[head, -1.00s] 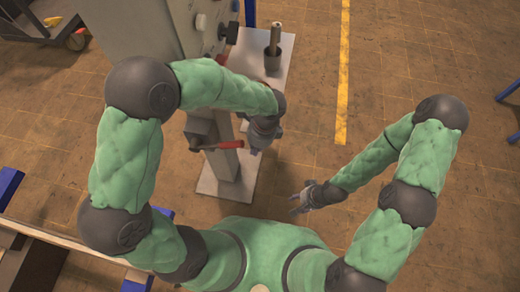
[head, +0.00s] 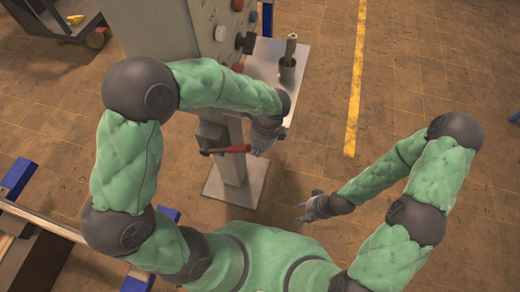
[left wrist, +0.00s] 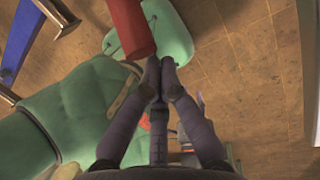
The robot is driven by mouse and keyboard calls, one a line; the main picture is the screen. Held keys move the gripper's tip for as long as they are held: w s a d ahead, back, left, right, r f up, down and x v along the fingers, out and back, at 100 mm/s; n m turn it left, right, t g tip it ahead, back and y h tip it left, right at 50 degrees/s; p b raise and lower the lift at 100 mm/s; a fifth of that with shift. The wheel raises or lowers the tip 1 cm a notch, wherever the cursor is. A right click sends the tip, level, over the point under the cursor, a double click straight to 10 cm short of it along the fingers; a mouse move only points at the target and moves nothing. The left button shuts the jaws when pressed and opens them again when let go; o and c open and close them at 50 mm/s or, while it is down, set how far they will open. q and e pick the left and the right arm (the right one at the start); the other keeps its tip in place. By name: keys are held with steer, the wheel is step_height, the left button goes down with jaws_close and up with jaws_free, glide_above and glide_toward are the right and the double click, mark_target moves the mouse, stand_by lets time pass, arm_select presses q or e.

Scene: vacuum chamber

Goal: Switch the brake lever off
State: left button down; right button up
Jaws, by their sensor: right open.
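The brake lever has a red handle (head: 230,149) that lies nearly level, on the side of the grey machine post. In the left wrist view the red handle (left wrist: 130,28) comes down from the top, with its end just above the fingertips. My left gripper (head: 260,150) is at the handle's free end. In the left wrist view its fingertips (left wrist: 160,66) are together with nothing seen between them. I cannot tell whether they touch the handle. My right gripper (head: 303,210) is open and empty, low over the floor and away from the lever.
A grey machine column (head: 160,30) carries a panel with knobs and buttons (head: 226,30). A metal table (head: 262,62) with an upright cylinder (head: 288,68) stands behind my left forearm. A base plate (head: 225,198) lies under the post. The floor to the right is clear.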

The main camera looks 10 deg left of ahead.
arm_select(q)
steer(key=a+r+p, duration=0.2)
steer(key=r, duration=0.1)
steer(key=shift+w+r+p, duration=0.1)
steer(key=shift+r+p, duration=0.05)
steer(key=shift+p, duration=0.25)
steer(key=shift+a+r+p, duration=0.3)
steer(key=shift+a+p, duration=0.1)
steer(key=shift+a, duration=0.05)
arm_select(e)
step_height(320, 180, up, 4)
steer(key=shift+r, duration=0.15)
arm_select(q)
steer(key=shift+f, duration=0.1)
steer(key=shift+d+f, duration=0.15)
steer(key=shift+d, duration=0.05)
steer(key=d+f, duration=0.2)
steer(key=d, duration=0.1)
steer(key=s+a+r+p+v, duration=0.1)
steer(key=a+p+v, duration=0.15)
steer(key=v, duration=0.75)
glide_above(248, 148)
steer(key=d, duration=0.2)
steer(key=shift+w+d+f, duration=0.2)
steer(key=shift+w+f, duration=0.1)
steer(key=shift+w, duration=0.1)
arm_select(e)
steer(key=v, duration=0.3)
steer(key=shift+s+d+r, duration=0.1)
steer(key=shift+s, duration=0.25)
